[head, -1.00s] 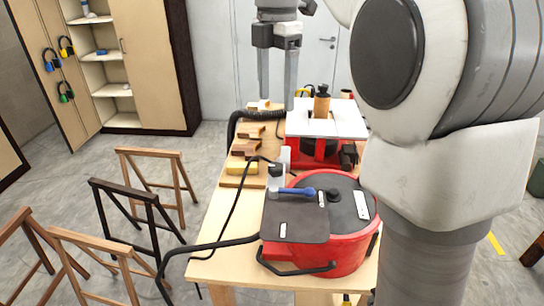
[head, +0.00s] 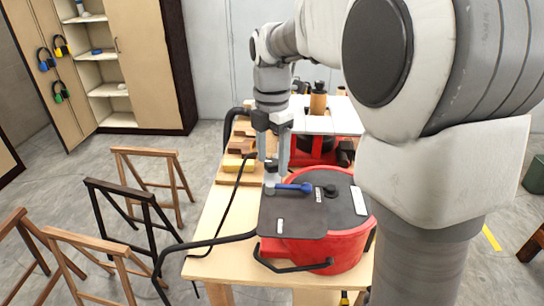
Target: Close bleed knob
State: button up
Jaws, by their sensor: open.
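A red round pot (head: 335,256) with a dark lid stands at the near end of the wooden table. A dark flat plate (head: 292,215) lies on its left part. A blue lever-like handle (head: 294,187) with a grey fitting sits at the plate's back edge, and a small dark knob (head: 330,191) is on the lid to its right. I cannot tell which is the bleed knob. My gripper (head: 272,164) points down just behind and above the blue handle, its two fingers apart and empty. The fingers partly hide what stands behind the handle.
A red machine with a white top (head: 325,118) stands farther back on the table (head: 209,232). Wood blocks (head: 239,147) lie left of my gripper. A black hose runs off the table's left side. Wooden trestles (head: 152,172) stand on the floor at left.

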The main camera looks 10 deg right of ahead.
jog(key=shift+c, duration=0.4)
grip_shut()
